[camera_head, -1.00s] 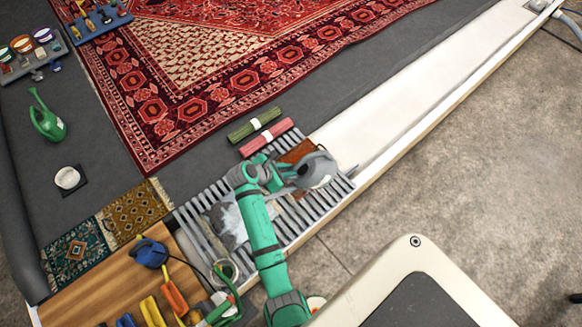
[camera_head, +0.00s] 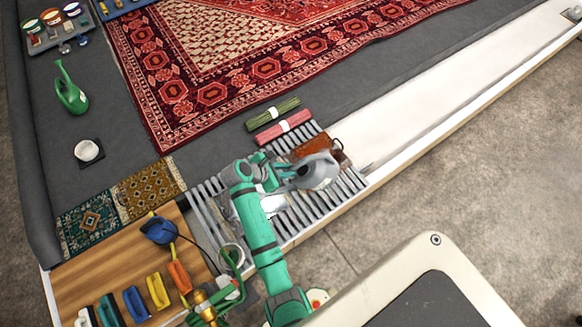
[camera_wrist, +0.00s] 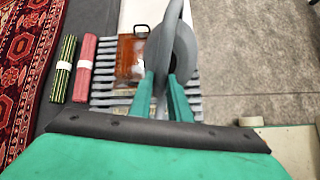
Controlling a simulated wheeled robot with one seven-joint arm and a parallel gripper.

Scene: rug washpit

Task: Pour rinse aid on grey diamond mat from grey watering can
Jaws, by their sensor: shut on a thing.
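The grey watering can (camera_head: 318,170) is held above the slatted grate at the end of my outstretched arm. My gripper (camera_head: 279,176) is shut on it. In the wrist view the can (camera_wrist: 182,50) rises between the two green fingers of my gripper (camera_wrist: 161,88), and its body hides part of the grate. I see no stream from it. A pale grey-white patch (camera_head: 273,205) lies on the grate, partly hidden by my arm. It may be the grey diamond mat, but I cannot make out a diamond pattern.
A brown thing with a dark handle (camera_wrist: 130,58) lies on the slatted grate (camera_head: 350,183). Green (camera_head: 272,113) and red (camera_head: 284,128) rolls lie beside it. A wooden board (camera_head: 92,277) holds several brushes. A green watering can (camera_head: 70,92) stands far left.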

